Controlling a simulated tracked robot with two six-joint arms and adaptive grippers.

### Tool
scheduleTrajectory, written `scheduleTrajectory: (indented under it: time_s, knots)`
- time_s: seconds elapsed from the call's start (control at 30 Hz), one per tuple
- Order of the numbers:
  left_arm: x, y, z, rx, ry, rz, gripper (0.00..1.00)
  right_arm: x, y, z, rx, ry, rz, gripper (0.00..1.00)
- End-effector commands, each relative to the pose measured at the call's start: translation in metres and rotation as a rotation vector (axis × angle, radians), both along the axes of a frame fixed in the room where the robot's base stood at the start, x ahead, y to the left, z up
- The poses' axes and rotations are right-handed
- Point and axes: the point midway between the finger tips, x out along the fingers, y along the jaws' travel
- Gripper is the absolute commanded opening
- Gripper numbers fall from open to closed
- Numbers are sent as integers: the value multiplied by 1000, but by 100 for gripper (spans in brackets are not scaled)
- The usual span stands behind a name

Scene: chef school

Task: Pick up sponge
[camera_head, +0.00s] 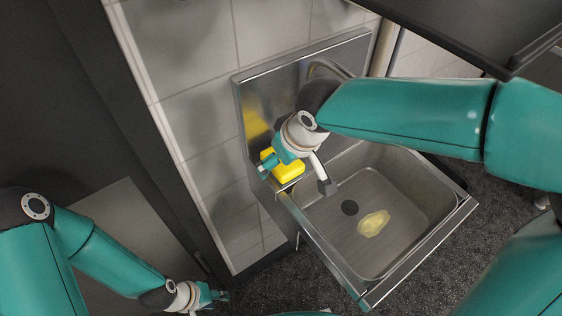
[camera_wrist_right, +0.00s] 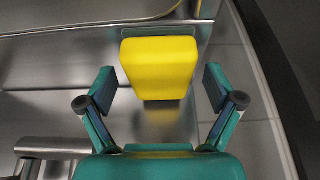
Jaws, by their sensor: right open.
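A bright yellow sponge (camera_head: 288,174) lies at the left back corner of the metal sink (camera_head: 405,243), close to the backsplash. In the right wrist view the sponge (camera_wrist_right: 159,68) is a plain yellow block straight ahead, centred between the fingers. My right gripper (camera_head: 275,163) is at the sponge in the head view and partly covers it. Its two fingers stand wide apart in the wrist view (camera_wrist_right: 159,88), with a gap on each side of the sponge. My left gripper (camera_head: 211,296) hangs low at the left, away from the sink; its fingers are too small to read.
A faucet spout (camera_head: 322,178) stands just right of the sponge. A pale yellow, flat item (camera_head: 374,223) lies in the basin near the dark drain (camera_head: 349,208). The upright backsplash (camera_head: 285,95) and tiled wall (camera_head: 195,95) bound the back. A dark shelf edge overhangs at upper right.

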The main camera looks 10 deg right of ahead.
Motion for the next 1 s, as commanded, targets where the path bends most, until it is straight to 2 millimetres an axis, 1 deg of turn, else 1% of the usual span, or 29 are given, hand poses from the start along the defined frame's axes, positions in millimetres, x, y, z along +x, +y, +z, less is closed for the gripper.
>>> scheduleTrajectory:
  time_s: [0.07,0.23,0.27,0.3,0.6,0.87,1.0]
  knots:
    - [0,0,0,0,0,0,40,1,0,-3,0,1,0,92]
    - [0,0,0,0,0,0,40,1,0,-2,0,0,0,92]
    - [0,0,0,0,0,0,40,1,0,-2,0,0,0,88]
    - [0,0,0,0,0,0,40,1,0,-2,0,0,0,82]
    - [0,0,0,0,0,0,40,1,1,-2,0,0,0,32]
    - [0,0,0,0,0,0,40,1,0,-1,0,-1,0,32]
    - [0,0,-1,0,0,0,40,-1,0,3,1,-3,-1,32]
